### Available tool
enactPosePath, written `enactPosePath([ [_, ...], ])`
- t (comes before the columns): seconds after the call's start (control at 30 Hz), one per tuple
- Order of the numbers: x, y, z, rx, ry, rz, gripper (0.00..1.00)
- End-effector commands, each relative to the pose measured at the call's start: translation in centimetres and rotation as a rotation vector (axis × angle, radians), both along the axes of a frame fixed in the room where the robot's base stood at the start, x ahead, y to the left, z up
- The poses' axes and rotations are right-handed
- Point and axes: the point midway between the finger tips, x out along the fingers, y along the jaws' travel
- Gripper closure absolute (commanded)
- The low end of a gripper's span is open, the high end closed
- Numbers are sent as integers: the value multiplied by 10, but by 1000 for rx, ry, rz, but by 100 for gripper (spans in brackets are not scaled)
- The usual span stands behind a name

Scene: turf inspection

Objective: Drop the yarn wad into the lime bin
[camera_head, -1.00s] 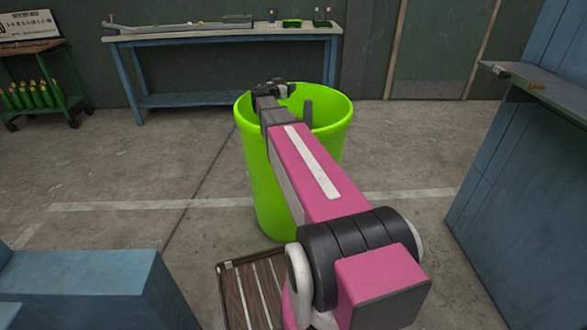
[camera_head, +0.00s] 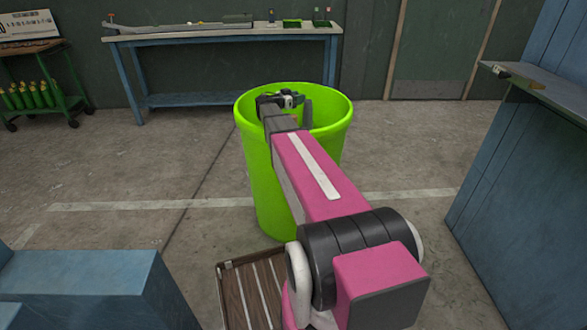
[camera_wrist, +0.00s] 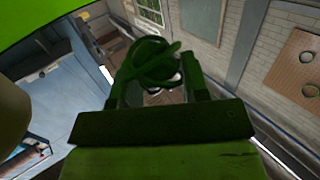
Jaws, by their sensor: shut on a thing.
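The lime bin (camera_head: 262,185) is tall, round and open at the top, and stands on the floor in the middle of the head view. My arm reaches over its near rim. My gripper (camera_head: 284,98) appears at the bin's mouth, against its inner far wall. In the wrist view, my gripper (camera_wrist: 160,82) is shut on the yarn wad (camera_wrist: 152,58), a dark green tangle of loops between the fingers. A bright lime surface, likely the bin, fills the upper left corner there. The wad cannot be made out in the head view.
A workbench (camera_head: 220,35) with small items stands behind the bin. A green cart (camera_head: 45,85) with bottles is at the far left. A blue shelf unit (camera_head: 530,150) is at right, a blue block (camera_head: 90,285) at lower left.

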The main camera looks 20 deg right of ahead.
Motion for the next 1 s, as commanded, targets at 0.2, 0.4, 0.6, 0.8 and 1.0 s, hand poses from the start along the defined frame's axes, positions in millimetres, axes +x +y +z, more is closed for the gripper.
enactPosePath([
  [0.2,0,0,-7,0,-1,1,80],
  [0.4,0,0,-7,0,-1,1,42],
  [0.6,0,0,-7,0,-1,1,29],
  [0.8,-1,4,-6,0,-1,1,29],
  [1.0,-10,29,-5,0,0,2,29],
])
